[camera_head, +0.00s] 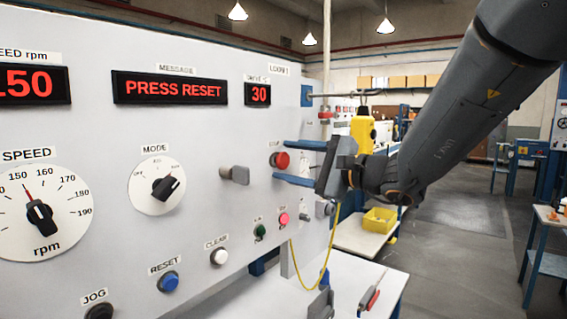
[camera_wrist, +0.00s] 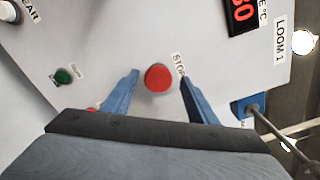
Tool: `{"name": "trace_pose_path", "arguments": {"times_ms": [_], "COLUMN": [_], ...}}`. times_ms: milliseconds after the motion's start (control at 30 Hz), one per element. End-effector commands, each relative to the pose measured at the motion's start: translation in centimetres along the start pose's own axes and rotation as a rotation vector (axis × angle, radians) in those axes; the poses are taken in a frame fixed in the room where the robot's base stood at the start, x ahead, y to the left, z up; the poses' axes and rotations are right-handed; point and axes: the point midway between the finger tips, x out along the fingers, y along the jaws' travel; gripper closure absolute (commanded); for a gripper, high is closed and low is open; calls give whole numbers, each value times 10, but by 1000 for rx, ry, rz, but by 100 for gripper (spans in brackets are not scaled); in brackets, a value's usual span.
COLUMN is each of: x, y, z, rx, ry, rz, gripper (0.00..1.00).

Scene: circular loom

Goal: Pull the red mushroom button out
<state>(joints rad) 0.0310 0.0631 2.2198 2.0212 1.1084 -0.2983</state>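The red mushroom button (camera_head: 281,160) sits on the light grey panel beneath a small label. In the wrist view the same red button (camera_wrist: 158,78) is beside a label reading STOP. My gripper (camera_head: 296,162) is open, with one blue finger above the button and one below it in the head view. In the wrist view my gripper's fingers (camera_wrist: 160,84) stand on either side of the button with a gap to each. I cannot tell how far the fingertips are from the panel. Nothing is held.
A grey lever knob (camera_head: 236,174) juts from the panel left of the button. A small red-pink button (camera_head: 284,219) and a green one (camera_head: 260,231) are below. A yellow cable (camera_head: 310,286) hangs over a white table (camera_head: 345,262). The display (camera_head: 170,89) reads PRESS RESET.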

Motion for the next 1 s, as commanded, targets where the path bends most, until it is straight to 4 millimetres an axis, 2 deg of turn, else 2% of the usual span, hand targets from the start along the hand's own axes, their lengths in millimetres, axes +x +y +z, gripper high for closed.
{"name": "trace_pose_path", "arguments": {"times_ms": [233,733,833,1000], "x": [-2,-68,-76,-80], "y": [2,1,2,2], "z": [1,0,-1,0], "rx": [0,0,1,1], "ry": [-2,2,2,-1], "rz": [3,2,3,4], "gripper": [47,47,47,47]}}
